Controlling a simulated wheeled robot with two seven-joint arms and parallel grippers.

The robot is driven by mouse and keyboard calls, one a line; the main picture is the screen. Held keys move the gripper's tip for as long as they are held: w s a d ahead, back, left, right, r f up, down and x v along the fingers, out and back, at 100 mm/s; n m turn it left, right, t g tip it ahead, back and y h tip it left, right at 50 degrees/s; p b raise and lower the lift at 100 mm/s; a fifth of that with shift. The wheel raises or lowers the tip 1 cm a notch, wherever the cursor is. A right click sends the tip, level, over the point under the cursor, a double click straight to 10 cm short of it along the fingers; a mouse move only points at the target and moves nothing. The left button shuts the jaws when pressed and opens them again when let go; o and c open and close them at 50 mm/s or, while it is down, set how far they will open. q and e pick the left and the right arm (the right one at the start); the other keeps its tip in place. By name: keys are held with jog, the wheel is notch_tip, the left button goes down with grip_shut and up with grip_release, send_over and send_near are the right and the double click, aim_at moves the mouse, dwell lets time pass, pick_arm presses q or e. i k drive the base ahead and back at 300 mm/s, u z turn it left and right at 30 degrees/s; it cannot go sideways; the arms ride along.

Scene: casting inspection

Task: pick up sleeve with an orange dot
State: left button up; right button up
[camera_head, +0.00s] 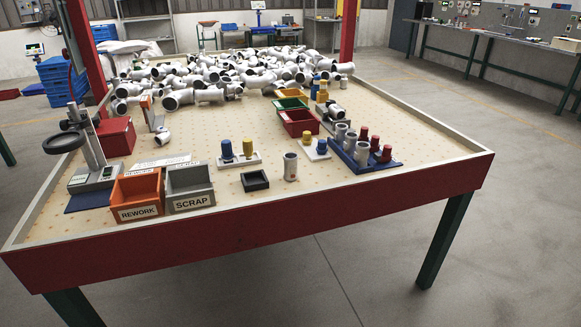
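A grey sleeve (290,167) stands upright by itself on the table near the front edge, just right of a small black square tray (255,181). Several more grey sleeves (362,154) stand upright in a blue rack (376,167) to its right, beside red plugs (385,154). An orange dot cannot be made out on any sleeve at this size. Neither of my grippers is in view.
The wooden table has a raised red rim (270,222). Rework (138,194) and scrap (190,186) bins stand front left, beside a magnifier stand (92,148). White pipe castings (210,75) heap at the back. The table's right side is clear.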

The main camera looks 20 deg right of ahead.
aim_at(291, 167)
jog(key=z, duration=1.9)
jog(key=i, duration=1.05)
jog(key=u, duration=2.95)
